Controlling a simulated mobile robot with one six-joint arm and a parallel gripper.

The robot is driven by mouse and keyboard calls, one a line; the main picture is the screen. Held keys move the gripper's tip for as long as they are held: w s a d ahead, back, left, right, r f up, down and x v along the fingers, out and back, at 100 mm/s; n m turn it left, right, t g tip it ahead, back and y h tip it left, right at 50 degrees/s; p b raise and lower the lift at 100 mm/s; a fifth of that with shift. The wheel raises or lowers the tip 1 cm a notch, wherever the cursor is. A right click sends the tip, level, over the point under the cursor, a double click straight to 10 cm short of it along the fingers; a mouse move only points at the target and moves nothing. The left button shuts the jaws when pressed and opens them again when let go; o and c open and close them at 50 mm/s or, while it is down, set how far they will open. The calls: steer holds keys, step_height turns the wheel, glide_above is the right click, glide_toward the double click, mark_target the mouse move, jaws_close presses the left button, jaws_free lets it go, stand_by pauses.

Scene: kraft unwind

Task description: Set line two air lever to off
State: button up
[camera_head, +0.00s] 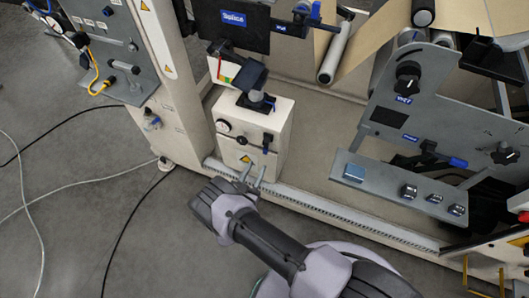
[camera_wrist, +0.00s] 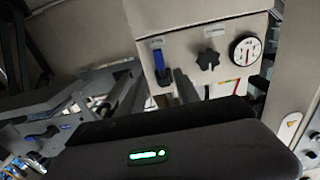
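A cream box (camera_head: 268,122) stands on the machine's base rail. Its front carries a gauge (camera_head: 223,126), a black knob (camera_head: 242,140) and a small dark lever (camera_head: 266,141). In the wrist view this front shows the gauge (camera_wrist: 246,50), the star knob (camera_wrist: 208,59) and a blue lever handle (camera_wrist: 161,64), which runs up and down the picture. I cannot read its label or tell if it is line two. My gripper (camera_head: 253,174) is in front of the box, low, with its two thin fingers apart and nothing between them. I cannot tell whether it touches the box.
A blue valve handle (camera_head: 152,121) sits on the post at left. A grey control panel (camera_head: 400,185) with knobs and a blue-handled lever (camera_head: 457,162) stands at right. Black and white cables lie on the floor at left. The grey floor (camera_head: 150,215) in front is otherwise clear.

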mark_target(265, 151)
steer(key=b+x, duration=0.2)
steer(key=x, duration=0.5)
steer(key=shift+w+d+f, duration=0.1)
steer(key=shift+w+f, duration=0.05)
steer(key=shift+w, duration=0.15)
steer(key=shift+w+d, duration=0.15)
steer(key=shift+w, duration=0.35)
jaws_close()
stand_by(0.4)
